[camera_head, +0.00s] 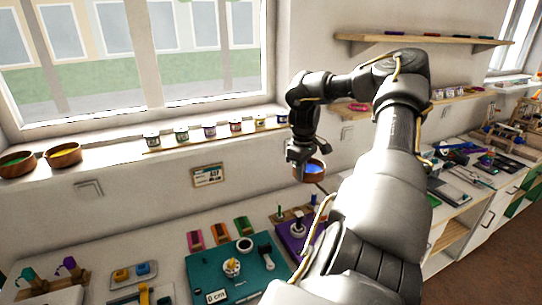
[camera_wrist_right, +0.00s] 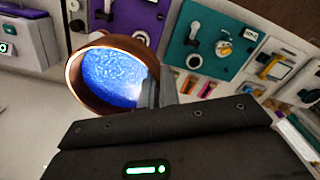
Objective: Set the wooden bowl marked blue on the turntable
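The wooden bowl with a blue inside (camera_head: 309,172) hangs in the air below my right gripper (camera_head: 299,152), in front of the wall. In the right wrist view the bowl (camera_wrist_right: 77,83) shows its brown rim and speckled blue inside. A finger of my right gripper (camera_wrist_right: 151,95) lies against its rim, and the gripper is shut on it. The other finger is hidden. I cannot make out a turntable for certain in either view. My left gripper is not in view.
Two other wooden bowls, green inside (camera_head: 15,170) and yellow inside (camera_head: 63,155), stand on the windowsill left of a row of small jars (camera_head: 209,130). Below lie a teal board (camera_head: 210,270) and a purple board (camera_head: 290,238) with upright parts. A shelf (camera_head: 420,39) is at the upper right.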

